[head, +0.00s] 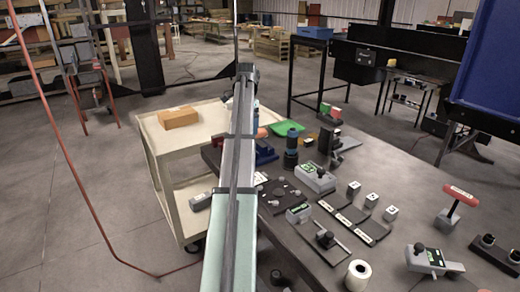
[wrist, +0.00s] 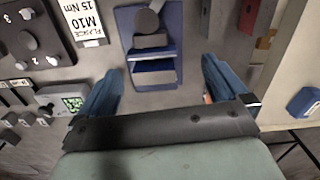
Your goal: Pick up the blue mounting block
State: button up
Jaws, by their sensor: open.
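The blue mounting block (wrist: 153,68) shows at the top middle of the wrist view, with a stepped blue body and a grey rounded part on it. It stands on the work table, between and beyond my fingertips. My gripper (wrist: 161,72) is open, with one blue finger on each side of the picture and nothing between them. In the head view my arm covers much of this area. A blue shape (head: 265,152) shows just right of the arm there, but I cannot tell if it is the block.
A white label (wrist: 84,20) and a dark knobbed plate (wrist: 32,35) lie left of the block. Another blue item (wrist: 304,103) is at the right. In the head view, a cream cart (head: 157,150) with a cardboard box (head: 178,118) stands left of the crowded table.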

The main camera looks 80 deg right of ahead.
notch_tip(320, 180, up, 4)
jog(key=m, duration=0.1)
send_over(259, 143)
jog(key=f, duration=0.7)
jog(key=shift+a+f, duration=0.2)
jog(key=shift+f, duration=0.15)
jog(key=shift+d+f, duration=0.15)
jog(key=shift+f, duration=2.95)
jog(key=c, duration=1)
jog(key=shift+r, duration=0.15)
